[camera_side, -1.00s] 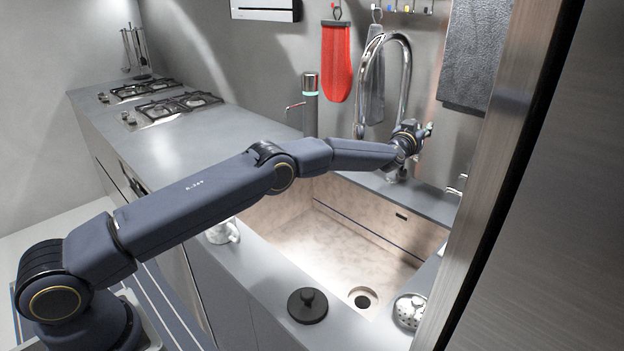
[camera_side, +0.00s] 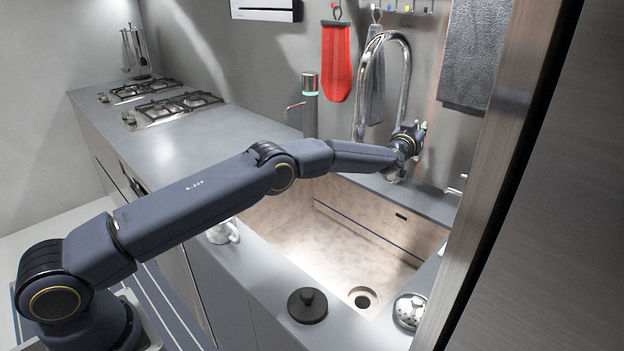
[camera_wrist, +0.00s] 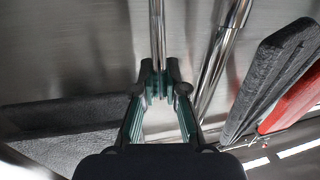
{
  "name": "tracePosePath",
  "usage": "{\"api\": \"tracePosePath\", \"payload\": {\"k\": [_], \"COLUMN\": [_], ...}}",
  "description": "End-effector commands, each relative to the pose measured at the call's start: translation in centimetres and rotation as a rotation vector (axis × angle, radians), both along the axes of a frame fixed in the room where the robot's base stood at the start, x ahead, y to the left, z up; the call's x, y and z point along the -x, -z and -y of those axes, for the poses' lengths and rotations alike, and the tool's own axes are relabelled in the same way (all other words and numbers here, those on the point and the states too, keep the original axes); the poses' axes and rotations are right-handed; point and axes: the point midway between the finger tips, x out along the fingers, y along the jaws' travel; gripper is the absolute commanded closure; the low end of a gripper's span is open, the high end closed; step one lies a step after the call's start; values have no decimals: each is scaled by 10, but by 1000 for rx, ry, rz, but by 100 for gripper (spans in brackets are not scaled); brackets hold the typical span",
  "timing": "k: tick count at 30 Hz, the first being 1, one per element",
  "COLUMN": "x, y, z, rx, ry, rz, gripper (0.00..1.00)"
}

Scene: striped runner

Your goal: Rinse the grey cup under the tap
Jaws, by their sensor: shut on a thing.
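The cup (camera_side: 222,232), pale grey with a handle, stands on the counter strip left of the sink, partly hidden behind my arm. The tall chrome tap (camera_side: 405,75) arches over the back of the sink (camera_side: 335,250); its curved pipe also shows in the wrist view (camera_wrist: 218,65). My gripper (camera_side: 422,130) is at the tap's right side, away from the cup. In the wrist view my gripper (camera_wrist: 158,85) is shut on a thin chrome rod (camera_wrist: 157,35), which looks like the tap's lever. The rod's far end is out of view.
A black round lid (camera_side: 307,305) and a perforated metal strainer (camera_side: 409,312) sit on the sink's front edge. A red mitt (camera_side: 336,60), a grey mitt (camera_side: 375,85) and a dark towel (camera_side: 475,50) hang behind. A slim dispenser (camera_side: 310,105) stands left of the tap.

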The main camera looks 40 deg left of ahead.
Motion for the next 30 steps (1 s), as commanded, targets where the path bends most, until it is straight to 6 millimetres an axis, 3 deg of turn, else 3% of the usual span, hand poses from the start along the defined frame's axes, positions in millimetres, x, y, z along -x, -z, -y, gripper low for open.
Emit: {"api": "tracePosePath", "payload": {"k": [10,20,21,28,30], "x": [21,23,23,23,23], "y": [11,11,11,11,10], "z": [-1,-1,-1,0,0], "rx": [-3,-1,0,0,0], "ry": [2,5,5,5,5], "rz": [213,237,236,236,236], "gripper": [100,100,88,64,62]}}
